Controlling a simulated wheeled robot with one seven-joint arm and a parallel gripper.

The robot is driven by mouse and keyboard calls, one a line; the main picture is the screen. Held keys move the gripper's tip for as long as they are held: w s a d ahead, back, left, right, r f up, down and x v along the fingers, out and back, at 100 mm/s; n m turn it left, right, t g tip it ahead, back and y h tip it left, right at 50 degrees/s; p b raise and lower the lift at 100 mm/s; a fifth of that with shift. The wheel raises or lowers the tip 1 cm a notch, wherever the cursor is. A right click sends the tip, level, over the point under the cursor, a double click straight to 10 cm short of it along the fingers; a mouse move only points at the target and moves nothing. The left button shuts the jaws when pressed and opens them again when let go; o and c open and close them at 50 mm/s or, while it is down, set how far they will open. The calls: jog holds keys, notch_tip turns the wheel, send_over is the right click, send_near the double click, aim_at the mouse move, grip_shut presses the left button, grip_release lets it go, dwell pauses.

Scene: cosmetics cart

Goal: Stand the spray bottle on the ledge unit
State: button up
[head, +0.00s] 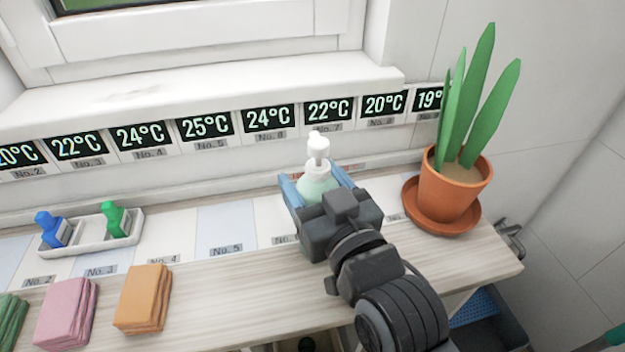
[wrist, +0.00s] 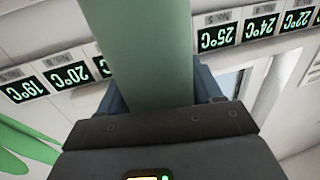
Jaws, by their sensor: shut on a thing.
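The spray bottle (head: 317,186) is pale green with a white pump head and looks roughly upright in the head view. My gripper (head: 314,192) is shut on it, with a blue finger on each side of its body. The bottle's green body (wrist: 150,50) fills the middle of the wrist view, between the fingers. The wooden ledge unit (head: 215,295) runs below the window, with numbered white and pale blue sections along its back. The bottle is over that back strip, near the No. 6 and No. 7 displays. Its base is hidden by my gripper, so I cannot tell whether it touches.
A potted plant (head: 455,185) stands on a saucer to the right of the bottle. A white tray (head: 92,236) holds a blue and a green bottle at left. Folded pink (head: 66,312) and orange cloths (head: 142,298) lie along the front. The No. 5 section (head: 226,228) is clear.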

jog(key=shift+f, duration=0.1)
jog(key=shift+f, duration=0.15)
jog(key=o, duration=1.5)
jog(key=shift+o, duration=0.2)
jog(key=shift+r, duration=0.3)
jog(key=b+v, duration=0.1)
jog(key=v, duration=1.1)
jog(key=shift+b, duration=0.4)
jog(key=shift+f, duration=0.1)
